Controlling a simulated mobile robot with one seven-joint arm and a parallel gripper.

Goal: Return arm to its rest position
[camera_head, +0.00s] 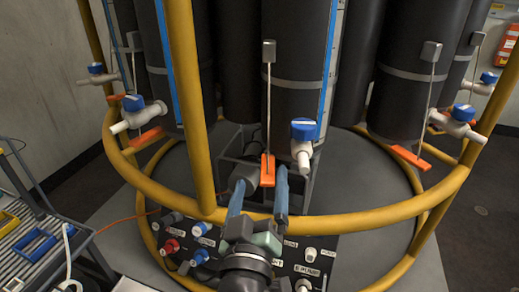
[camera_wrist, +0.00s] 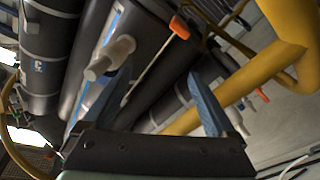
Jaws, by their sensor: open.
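My gripper (camera_head: 259,182) is at the yellow tubular ring (camera_head: 340,222) of the rack, with its two blue fingers pointing up and spread apart. It is open, and no object shows held between the fingers. An orange-ended lever (camera_head: 267,170) hangs from a grey block and appears between or just behind the fingertips. In the wrist view the open fingers (camera_wrist: 158,78) reach toward dark cylinders, and an orange lever end (camera_wrist: 179,27) shows beyond them. A white valve with a blue knob (camera_head: 303,130) is just right of my fingers. My wrist shows at the bottom middle.
A control panel (camera_head: 318,270) with knobs lies low around my wrist. Yellow uprights (camera_head: 184,90) and more blue-knobbed valves (camera_head: 137,114) surround the dark cylinders (camera_head: 297,45). A cart with trays (camera_head: 35,250) stands at the lower left. Open floor (camera_head: 487,210) shows at the right.

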